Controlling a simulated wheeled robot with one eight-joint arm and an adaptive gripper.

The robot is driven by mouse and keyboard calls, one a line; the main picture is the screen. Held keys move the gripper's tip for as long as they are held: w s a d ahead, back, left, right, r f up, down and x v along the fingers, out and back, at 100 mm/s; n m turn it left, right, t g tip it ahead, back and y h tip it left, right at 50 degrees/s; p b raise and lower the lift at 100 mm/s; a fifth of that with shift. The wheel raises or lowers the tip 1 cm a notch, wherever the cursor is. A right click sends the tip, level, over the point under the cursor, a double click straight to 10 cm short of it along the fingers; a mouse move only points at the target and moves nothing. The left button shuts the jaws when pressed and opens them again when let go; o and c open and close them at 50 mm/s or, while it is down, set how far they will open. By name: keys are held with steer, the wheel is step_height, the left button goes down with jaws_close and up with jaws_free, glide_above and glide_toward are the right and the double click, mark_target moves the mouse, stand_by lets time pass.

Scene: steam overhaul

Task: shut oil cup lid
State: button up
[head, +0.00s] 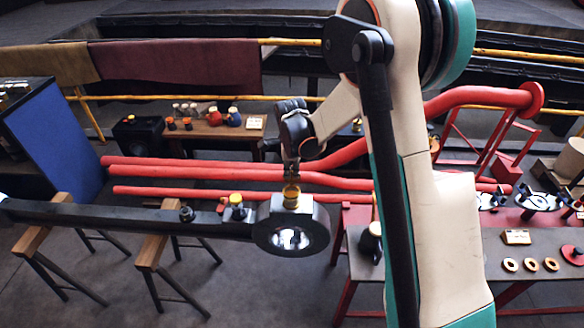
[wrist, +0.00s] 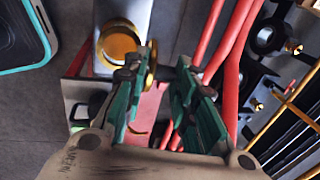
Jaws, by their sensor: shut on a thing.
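The brass oil cup (head: 291,196) stands upright on the round end of the dark rod (head: 130,217). In the wrist view the cup (wrist: 118,44) is at the upper left, its round mouth uncovered. The oil cup lid (wrist: 152,66) is a thin brass disc standing on edge beside the cup, at the inner side of the left finger. In the head view my gripper (head: 291,172) points down just above the cup, and the lid is hard to make out there.
A yellow-topped cup (head: 236,202) and a dark fitting (head: 187,213) sit on the rod to the left. Red pipes (head: 220,174) run close behind the rod. Wooden trestles (head: 155,247) stand under it. A grey bench (head: 520,262) with brass rings is at the right.

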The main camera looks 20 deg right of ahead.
mark_target(292, 179)
steer(key=shift+s+a+f+t+h+b, duration=0.1)
steer(key=shift+s+a+t+h+b, duration=0.15)
steer(key=shift+s+t+b, duration=0.45)
steer(key=shift+s+a+f+t+h+b, duration=0.1)
steer(key=shift+s+t+h+b, duration=0.2)
steer(key=shift+t+b, duration=0.55)
steer(key=shift+s+a+t, duration=0.1)
steer(key=shift+s+t, duration=0.2)
steer(key=shift+t, duration=0.05)
steer(key=shift+s+a+f+t+h+b, duration=0.15)
steer(key=shift+s+f+t+h+b, duration=0.25)
steer(key=shift+t+b, duration=0.75)
steer(key=shift+s+a+f+t+h+b, duration=0.2)
steer(key=shift+s+t+b, duration=0.4)
steer(key=shift+b, duration=0.9)
steer(key=shift+s+a+f+t+h+b, duration=0.1)
steer(key=shift+s+f+t+h+b, duration=0.2)
steer(key=shift+t+b, duration=0.85)
steer(key=o, duration=0.9)
steer(key=shift+s+r, duration=0.1)
steer(key=shift+s, duration=0.05)
steer(key=shift+v, duration=3.6)
steer(key=shift+r, duration=0.1)
